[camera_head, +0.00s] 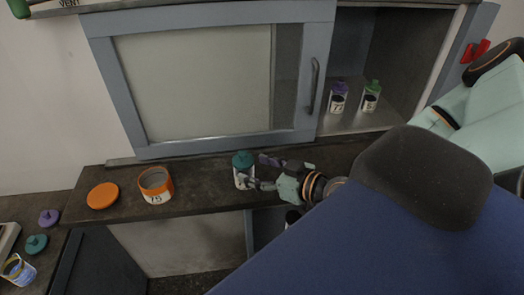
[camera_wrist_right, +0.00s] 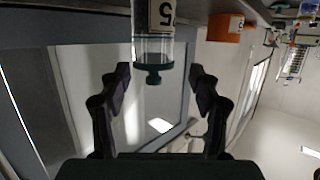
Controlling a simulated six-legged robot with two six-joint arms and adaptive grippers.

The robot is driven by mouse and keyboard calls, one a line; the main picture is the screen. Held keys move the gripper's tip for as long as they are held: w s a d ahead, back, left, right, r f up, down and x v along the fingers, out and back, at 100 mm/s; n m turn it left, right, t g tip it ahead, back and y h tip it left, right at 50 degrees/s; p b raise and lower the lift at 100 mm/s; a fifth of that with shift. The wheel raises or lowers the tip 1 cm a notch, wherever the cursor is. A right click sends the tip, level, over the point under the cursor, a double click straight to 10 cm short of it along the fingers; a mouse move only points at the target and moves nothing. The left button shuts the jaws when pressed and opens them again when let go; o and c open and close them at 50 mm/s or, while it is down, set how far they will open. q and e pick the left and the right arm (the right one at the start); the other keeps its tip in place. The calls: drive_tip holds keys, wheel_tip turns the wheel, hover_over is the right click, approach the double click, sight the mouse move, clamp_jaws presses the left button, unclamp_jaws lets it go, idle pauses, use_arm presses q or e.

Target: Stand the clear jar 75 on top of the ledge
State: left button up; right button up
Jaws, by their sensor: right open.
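A clear jar with a teal lid (camera_head: 243,177) stands upright on the dark counter in front of the cabinet. In the right wrist view the jar (camera_wrist_right: 153,48) appears upside down, and its cut-off label shows a 5. My right gripper (camera_head: 256,172) is open at the jar's right side. In the wrist view its fingers (camera_wrist_right: 160,82) lie apart on either side of the jar's lid, with gaps visible. The dark counter (camera_head: 210,200) is a long, narrow ledge-like surface; no other ledge is clearly identifiable. My left gripper is out of view.
An orange-rimmed open jar (camera_head: 156,190) and an orange lid (camera_head: 102,196) are left on the counter. The cabinet's sliding door (camera_head: 205,85) is behind; its open right bay holds a purple-lidded jar (camera_head: 338,98) and a green-lidded jar (camera_head: 371,97). Counter between the orange and teal-lidded jars is clear.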

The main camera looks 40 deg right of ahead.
drive_tip(key=shift+s+d+r+p, duration=0.1)
drive_tip(key=shift+s+d+p, duration=0.1)
drive_tip(key=shift+s+p, duration=0.25)
drive_tip(key=s+a+f+m+g+y, duration=0.1)
drive_tip(key=s+a+f+g, duration=0.7)
drive_tip(key=f, duration=0.2)
drive_tip(key=s+f+m+g+h, duration=0.1)
drive_tip(key=s+f+g+h, duration=0.1)
drive_tip(key=s, duration=0.5)
drive_tip(key=s+a+f+m+g+h, duration=0.1)
drive_tip(key=s+f+g+h, duration=0.1)
drive_tip(key=s+g, duration=0.2)
drive_tip(key=s, duration=0.3)
drive_tip(key=shift+f, duration=0.4)
drive_tip(key=shift+w, duration=0.15)
drive_tip(key=shift+a, duration=0.1)
drive_tip(key=shift+c, duration=0.2)
